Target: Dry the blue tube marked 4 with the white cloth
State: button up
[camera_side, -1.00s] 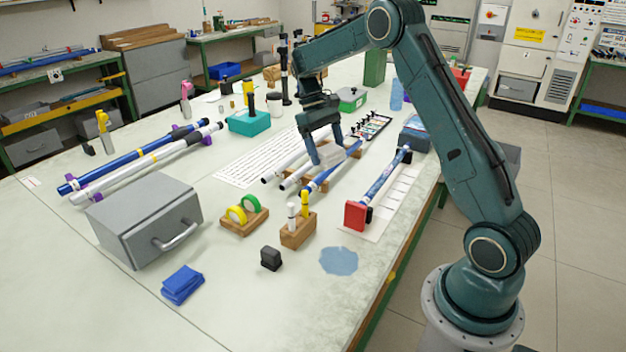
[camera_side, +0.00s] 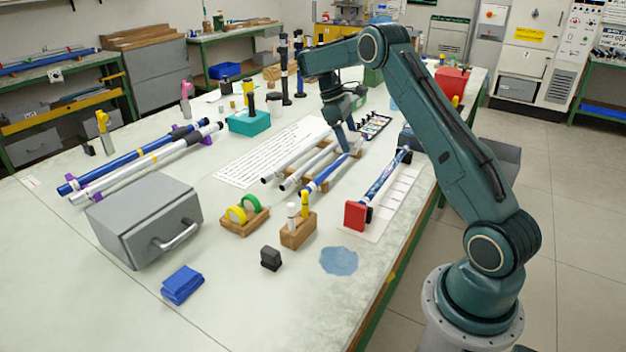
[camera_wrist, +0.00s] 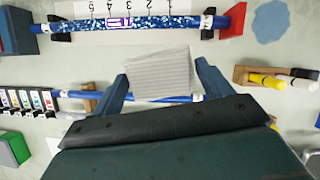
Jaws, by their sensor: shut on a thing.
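My gripper (camera_side: 349,152) is shut on the white cloth (camera_wrist: 160,75), which spans the space between its two fingers in the wrist view (camera_wrist: 162,70). The cloth looks pale grey with fine stripes. It lies across or just above a blue tube (camera_wrist: 180,99); I cannot tell whether they touch. In the side view that blue tube (camera_side: 324,177) lies on a wooden rack beside two white tubes (camera_side: 298,158), with my gripper over its far part. The cloth is hard to make out there. No number 4 is readable on the tube.
A patterned blue tube (camera_side: 383,177) lies right of the rack between a red block (camera_side: 356,215) and a dark block. A black tray of coloured cards (camera_side: 374,127) stands behind. A wooden block with markers (camera_side: 298,232) and a pale blue patch (camera_side: 339,261) are in front.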

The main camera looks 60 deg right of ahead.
jog(key=s+d+f+n+t+h, duration=0.1)
jog(key=s+d+n, duration=0.3)
jog(key=d, duration=0.5)
jog(key=s+d+n+h, duration=0.1)
jog(key=s+d+n, duration=0.3)
jog(key=d, duration=0.6)
jog(key=shift+s+d+f+n+t+h, duration=0.15)
jog(key=shift+s+f+n+t+h, duration=0.2)
jog(key=shift+s, duration=0.4)
jog(key=shift+f, duration=0.1)
